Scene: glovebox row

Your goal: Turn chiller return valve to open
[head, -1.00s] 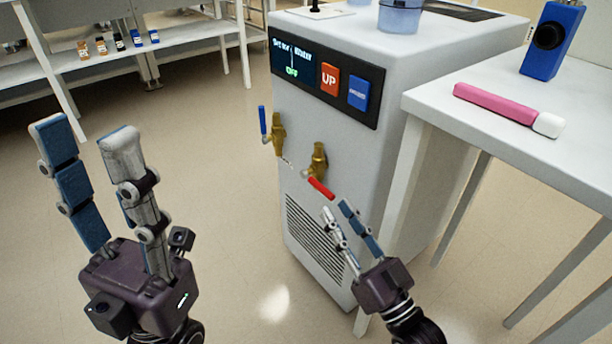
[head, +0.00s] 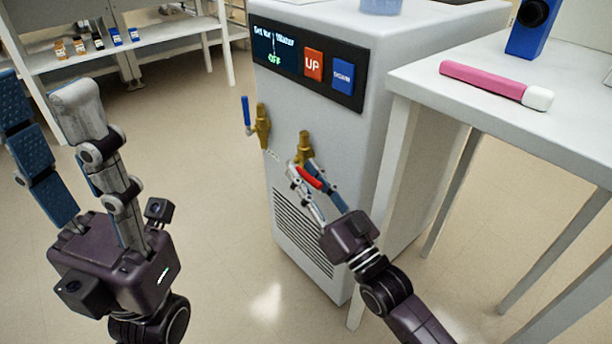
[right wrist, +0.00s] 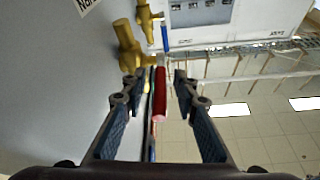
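The chiller (head: 345,140) has two brass valves on its front. The left valve (head: 262,125) has a blue lever (head: 246,112) standing upright. The right valve (head: 304,148) has a red lever (head: 310,178) sloping out and down to the right. I cannot read which is the return valve. My right gripper (head: 303,168) is open around the red lever. In the right wrist view the red lever (right wrist: 160,95) lies between the fingers, with gaps visible on both sides. My left gripper (head: 40,88) is open and empty at the left, away from the chiller.
The chiller panel (head: 307,66) reads OFF and has red UP and blue buttons. A white table (head: 420,85) at the right holds a pink bar (head: 490,82) and a blue device (head: 531,30). A shelf (head: 130,55) with small bottles stands back left. Floor before the chiller is clear.

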